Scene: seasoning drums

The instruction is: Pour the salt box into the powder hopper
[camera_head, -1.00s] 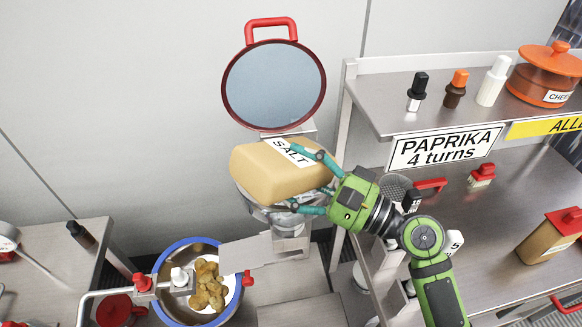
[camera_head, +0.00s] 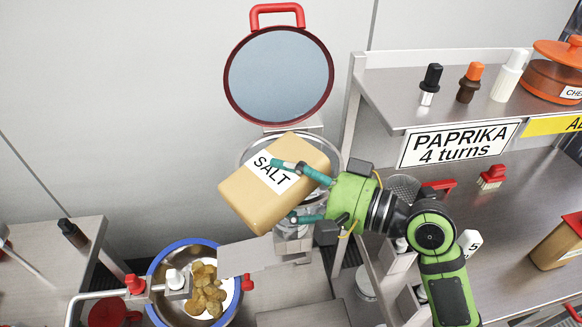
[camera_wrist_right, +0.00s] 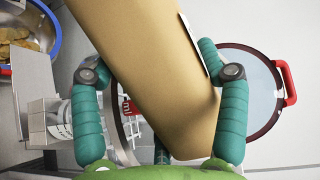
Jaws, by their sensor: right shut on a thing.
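The salt box (camera_head: 248,205) is tan with a white SALT label, and my right gripper (camera_head: 300,190) is shut on it. The box is tilted, its lower left end pointing down and left, over the powder hopper (camera_head: 246,150). The hopper's round lid (camera_head: 279,75), with a red rim and handle, stands open behind. The box hides most of the hopper's mouth. In the right wrist view the box (camera_wrist_right: 150,65) runs between the teal fingers. I cannot see any salt coming out. My left gripper is not in view.
A blue-rimmed bowl (camera_head: 161,258) with brown pieces sits below left of the hopper. A steel shelf (camera_head: 400,88) with several small bottles and a PAPRIKA sign (camera_head: 459,143) stands at the right, close to my right arm. A tan box with a red top (camera_head: 560,243) stands on the right counter.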

